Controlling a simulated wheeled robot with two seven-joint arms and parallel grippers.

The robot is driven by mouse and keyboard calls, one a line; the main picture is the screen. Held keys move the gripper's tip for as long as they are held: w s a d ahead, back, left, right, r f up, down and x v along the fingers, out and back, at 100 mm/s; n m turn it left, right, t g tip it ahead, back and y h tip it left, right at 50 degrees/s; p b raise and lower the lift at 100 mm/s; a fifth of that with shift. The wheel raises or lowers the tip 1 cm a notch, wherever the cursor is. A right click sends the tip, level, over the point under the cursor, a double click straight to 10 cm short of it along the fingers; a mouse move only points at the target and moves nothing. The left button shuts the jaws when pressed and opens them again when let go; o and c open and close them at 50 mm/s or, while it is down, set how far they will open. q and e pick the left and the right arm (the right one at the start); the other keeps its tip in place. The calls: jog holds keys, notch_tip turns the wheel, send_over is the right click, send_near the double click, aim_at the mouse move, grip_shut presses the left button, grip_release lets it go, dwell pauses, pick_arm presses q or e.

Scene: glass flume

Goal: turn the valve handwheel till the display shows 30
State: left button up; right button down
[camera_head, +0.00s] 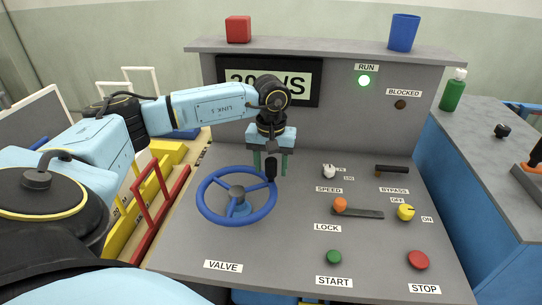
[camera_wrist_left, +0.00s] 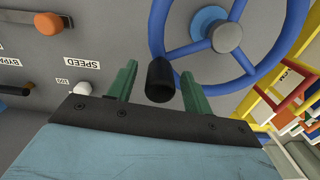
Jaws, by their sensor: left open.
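The blue valve handwheel (camera_head: 240,221) lies on the sloping grey console, with a grey hub and a black knob (camera_head: 271,172) on its right upper rim. My left gripper (camera_head: 270,164) is over this knob, pointing down, with its green fingers apart. In the left wrist view the black knob (camera_wrist_left: 160,80) stands between the open fingers, with gaps visible on both sides, beside the blue rim (camera_wrist_left: 157,30). The display (camera_head: 235,88) is partly covered by my left arm; a leading 2 and "/S" show, the full number cannot be read. My right gripper is out of view.
The green RUN lamp (camera_head: 364,81) is lit; the BLOCKED lamp (camera_head: 400,104) looks dark. Right of the wheel are the SPEED knob (camera_head: 329,171), an orange-knobbed LOCK lever (camera_head: 340,204), the START button (camera_head: 334,257) and the STOP button (camera_head: 418,260). A red block and blue cup stand on top.

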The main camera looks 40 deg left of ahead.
pick_arm(q)
notch_tip(320, 180, up, 13)
dwell(0.3)
jog(key=shift+f, duration=0.1)
dwell(0.4)
